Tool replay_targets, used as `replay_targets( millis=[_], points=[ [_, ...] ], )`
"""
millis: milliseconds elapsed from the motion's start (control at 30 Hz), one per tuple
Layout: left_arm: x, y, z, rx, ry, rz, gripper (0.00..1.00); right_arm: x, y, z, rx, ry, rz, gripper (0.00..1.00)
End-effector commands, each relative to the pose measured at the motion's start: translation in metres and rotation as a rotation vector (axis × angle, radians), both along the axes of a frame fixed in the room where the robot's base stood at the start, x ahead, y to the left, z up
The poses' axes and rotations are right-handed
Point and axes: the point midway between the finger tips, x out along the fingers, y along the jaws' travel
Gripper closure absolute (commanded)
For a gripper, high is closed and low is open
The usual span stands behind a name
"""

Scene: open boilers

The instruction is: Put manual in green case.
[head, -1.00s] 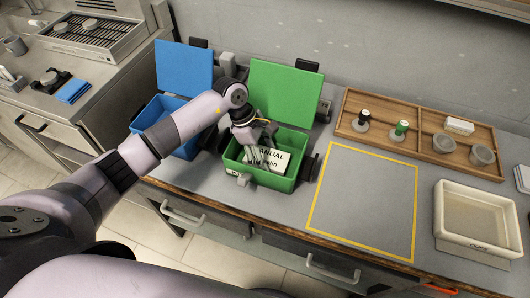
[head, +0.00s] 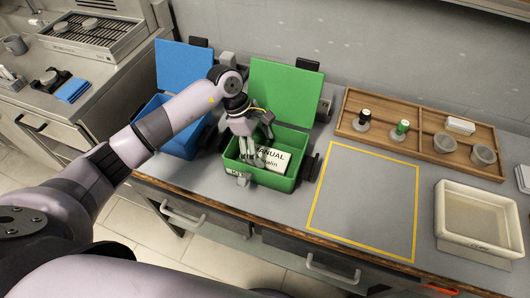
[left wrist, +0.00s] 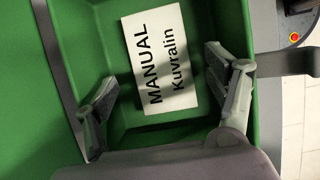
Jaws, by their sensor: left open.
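The white manual (head: 273,157), printed "MANUAL Kuvralin", lies inside the open green case (head: 262,182). In the left wrist view the manual (left wrist: 160,62) rests on the floor of the green case (left wrist: 95,20). My left gripper (head: 256,157) is over the left part of the case, above the manual's left end. In the left wrist view its fingers (left wrist: 165,95) are spread apart, and the manual lies beyond them with nothing held between. My right gripper is not in the frames.
An open blue case (head: 176,140) stands left of the green one. A yellow-outlined area (head: 362,205) to the right is empty. The green lid (head: 286,92) stands up behind.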

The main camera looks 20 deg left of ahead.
Motion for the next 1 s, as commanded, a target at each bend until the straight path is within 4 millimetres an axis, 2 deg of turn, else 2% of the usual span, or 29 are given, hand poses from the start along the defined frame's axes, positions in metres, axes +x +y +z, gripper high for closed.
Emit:
replay_targets(
  millis=[200,433,600,1000],
  points=[
    [0.002,0.02,0.044,0.002,-0.006,0.002,0.22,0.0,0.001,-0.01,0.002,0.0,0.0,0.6],
    [0.002,0.032,0.076,0.0,-0.002,0.001,0.22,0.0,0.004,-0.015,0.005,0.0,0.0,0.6],
    [0.001,0.035,0.083,0.001,0.001,0.0,0.22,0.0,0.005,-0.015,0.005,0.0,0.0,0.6],
    [0.001,0.035,0.083,0.0,0.001,0.0,0.22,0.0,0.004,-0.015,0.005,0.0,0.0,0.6]
  ],
)
